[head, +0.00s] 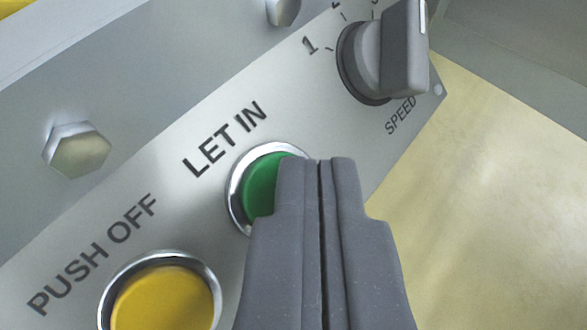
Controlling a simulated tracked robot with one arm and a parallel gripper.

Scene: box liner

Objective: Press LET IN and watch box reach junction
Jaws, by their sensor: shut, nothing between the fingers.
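The green LET IN button (262,183) sits in a chrome ring on a tilted grey metal panel (285,95), with its label printed above it. My gripper (320,162) is shut and empty, its fingertips over the right part of the green button. The fingers hide the button's right and lower right side. I cannot tell whether the fingertips touch the button or whether it is pushed in. No box and no junction are in view.
A yellow PUSH OFF button (165,300) is at the lower left. A grey SPEED knob (385,60) stands out at the upper right. Hex bolts (77,150) stick out along the panel's upper left. A pale yellowish surface (480,190) lies beyond the panel's right edge.

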